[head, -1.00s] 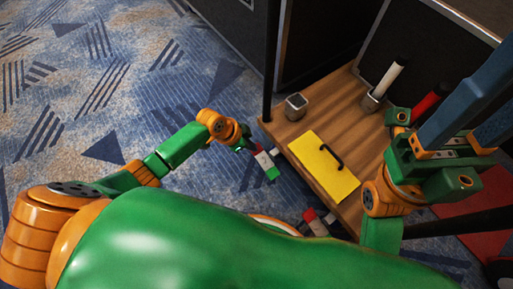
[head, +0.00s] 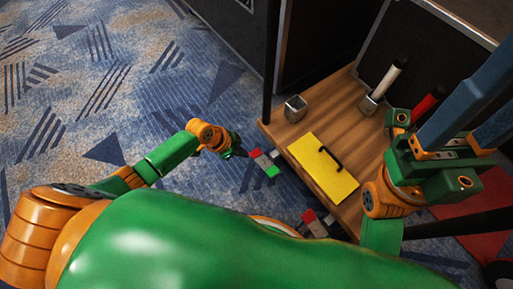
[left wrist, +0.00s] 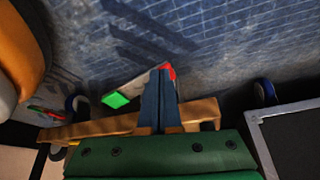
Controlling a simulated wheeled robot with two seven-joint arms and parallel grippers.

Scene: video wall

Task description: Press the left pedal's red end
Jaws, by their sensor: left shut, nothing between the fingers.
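The left pedal (head: 264,163) lies on the carpet left of the wooden table, with a red end, a pale middle and a green end. Its red end (head: 255,153) is nearest my left gripper (head: 243,153), which is shut and empty, just left of it. In the left wrist view the shut blue fingers (left wrist: 161,75) cover part of the pedal (left wrist: 138,84); the red end shows just beyond their tips. I cannot tell whether they touch. My right gripper (head: 490,95) is open, over the table's right side, its fingertips outside the picture.
A second pedal (head: 318,224) lies near the table's front edge. On the wooden table (head: 330,112) are a yellow panel (head: 318,164) with a black handle, a metal cube (head: 295,108), and white (head: 388,80) and red (head: 428,101) levers. A dark post (head: 271,65) stands at its left corner.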

